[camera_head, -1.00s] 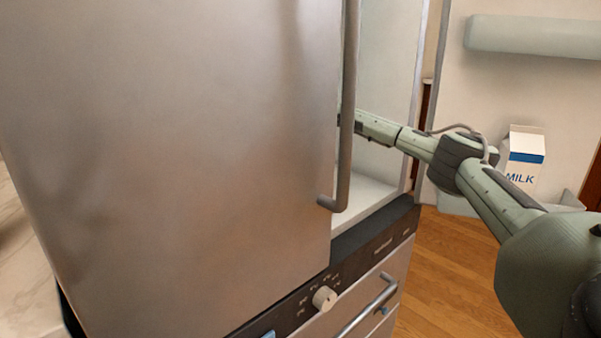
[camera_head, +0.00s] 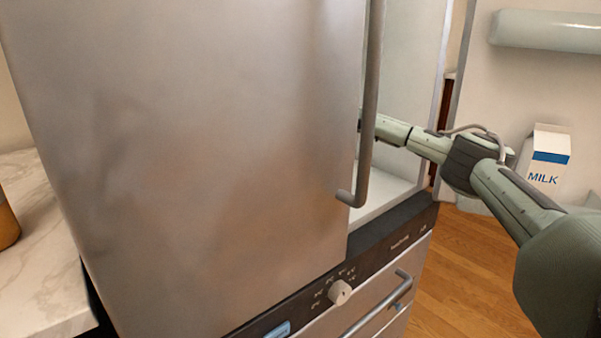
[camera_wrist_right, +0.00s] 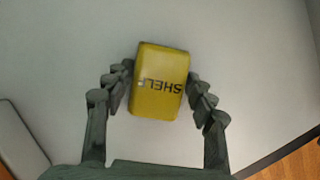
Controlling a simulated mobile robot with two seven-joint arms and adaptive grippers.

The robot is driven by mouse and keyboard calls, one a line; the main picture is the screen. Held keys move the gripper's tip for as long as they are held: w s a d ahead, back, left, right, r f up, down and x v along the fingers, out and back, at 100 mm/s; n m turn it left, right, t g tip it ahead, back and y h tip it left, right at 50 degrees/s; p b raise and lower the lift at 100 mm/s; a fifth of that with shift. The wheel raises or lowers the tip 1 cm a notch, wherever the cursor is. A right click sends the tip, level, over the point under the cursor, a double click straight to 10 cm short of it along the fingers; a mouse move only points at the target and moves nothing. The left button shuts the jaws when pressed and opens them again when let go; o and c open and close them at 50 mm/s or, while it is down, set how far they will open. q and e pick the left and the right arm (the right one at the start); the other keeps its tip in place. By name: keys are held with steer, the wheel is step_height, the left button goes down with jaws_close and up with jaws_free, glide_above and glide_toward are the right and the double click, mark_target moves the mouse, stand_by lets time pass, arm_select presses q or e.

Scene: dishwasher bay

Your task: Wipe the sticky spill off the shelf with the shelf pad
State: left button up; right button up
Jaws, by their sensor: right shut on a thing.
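The shelf pad (camera_wrist_right: 157,90) is a yellow block marked "SHELF". My right gripper (camera_wrist_right: 158,92) is shut on it, with a finger on each side, in the right wrist view. A pale, smooth surface (camera_wrist_right: 70,75) lies beyond the pad; I cannot tell whether the pad touches it. No spill shows on the visible part of that surface. In the head view my right arm reaches into the opening behind the steel door, which hides the gripper and pad. The pale inner floor (camera_head: 388,194) shows in part. My left gripper is not in view.
The large steel door (camera_head: 190,160) with its vertical handle (camera_head: 368,110) blocks much of the head view. A control panel with a knob (camera_head: 339,292) and a drawer handle (camera_head: 378,308) are below. A milk carton (camera_head: 546,160) stands at right. A marble counter (camera_head: 40,250) is at left.

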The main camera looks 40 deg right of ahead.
steer(key=shift+f, duration=0.1)
steer(key=shift+r+p, duration=1.3)
steer(key=shift+r, duration=1.75)
steer(key=shift+r, duration=0.15)
steer(key=shift+r, duration=1.35)
